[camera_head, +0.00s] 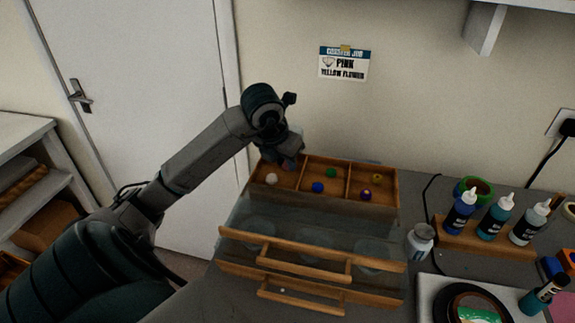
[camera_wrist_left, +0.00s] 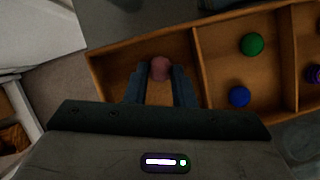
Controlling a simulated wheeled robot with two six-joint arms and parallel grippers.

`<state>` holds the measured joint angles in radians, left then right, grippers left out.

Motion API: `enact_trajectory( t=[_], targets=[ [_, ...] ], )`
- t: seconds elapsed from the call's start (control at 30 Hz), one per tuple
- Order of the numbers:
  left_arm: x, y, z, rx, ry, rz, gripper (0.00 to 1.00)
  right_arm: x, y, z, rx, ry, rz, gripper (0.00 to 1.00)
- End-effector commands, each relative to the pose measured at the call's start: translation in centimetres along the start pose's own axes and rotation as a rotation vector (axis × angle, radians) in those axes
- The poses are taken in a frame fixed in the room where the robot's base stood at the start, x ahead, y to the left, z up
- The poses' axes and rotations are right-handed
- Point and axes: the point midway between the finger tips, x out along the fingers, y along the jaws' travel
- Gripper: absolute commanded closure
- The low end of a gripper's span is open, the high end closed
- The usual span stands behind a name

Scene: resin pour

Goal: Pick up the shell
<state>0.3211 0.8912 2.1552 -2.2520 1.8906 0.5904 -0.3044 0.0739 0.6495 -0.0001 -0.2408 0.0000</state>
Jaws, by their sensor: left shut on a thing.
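My left gripper (camera_wrist_left: 160,78) reaches in from the left over the left compartment of the wooden divided tray (camera_head: 347,204). Its fingers are shut on a small, rounded pinkish thing (camera_wrist_left: 160,68), which I take to be the shell; its exact shape is too dark to tell. In the head view the left gripper (camera_head: 292,162) hides most of it. A small whitish piece (camera_head: 271,179) lies in the same compartment, towards the front left. My right gripper is not in view.
The middle compartment holds a green piece (camera_head: 331,173) and a blue piece (camera_head: 317,187); the right one holds a yellowish piece (camera_head: 377,177) and a purplish piece (camera_head: 365,195). Clear drawers with wooden fronts (camera_head: 310,257) stand before the tray. Bottles (camera_head: 496,216) stand at right.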

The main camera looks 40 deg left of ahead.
Motion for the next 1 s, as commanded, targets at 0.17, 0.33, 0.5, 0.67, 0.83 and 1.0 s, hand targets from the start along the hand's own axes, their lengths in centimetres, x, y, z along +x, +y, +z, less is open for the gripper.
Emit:
enact_trajectory(
  t=[0.17, 0.33, 0.5, 0.67, 0.83, 1.0],
  targets=[
    [0.0, 0.0, 0.0, 0.0, 0.0, 0.0, 0.98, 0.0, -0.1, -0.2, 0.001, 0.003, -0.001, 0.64],
    [-0.2, 0.0, 0.1, 0.0, 0.0, 0.0, 0.98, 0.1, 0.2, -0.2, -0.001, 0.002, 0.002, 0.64],
    [-1.1, 0.0, 0.5, -0.001, -0.003, 0.0, 0.98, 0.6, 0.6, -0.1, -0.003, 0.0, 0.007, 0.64],
    [-2.5, 0.0, 1.1, -0.001, -0.004, -0.001, 0.98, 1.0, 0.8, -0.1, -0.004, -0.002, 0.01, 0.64],
    [-4.3, -1.1, 0.1, 0.004, 0.001, 0.0, 0.98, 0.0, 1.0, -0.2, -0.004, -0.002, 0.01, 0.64],
    [-5.9, -2.9, -2.1, 0.004, 0.003, 0.0, 0.98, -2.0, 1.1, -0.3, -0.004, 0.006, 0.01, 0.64]
  ],
)
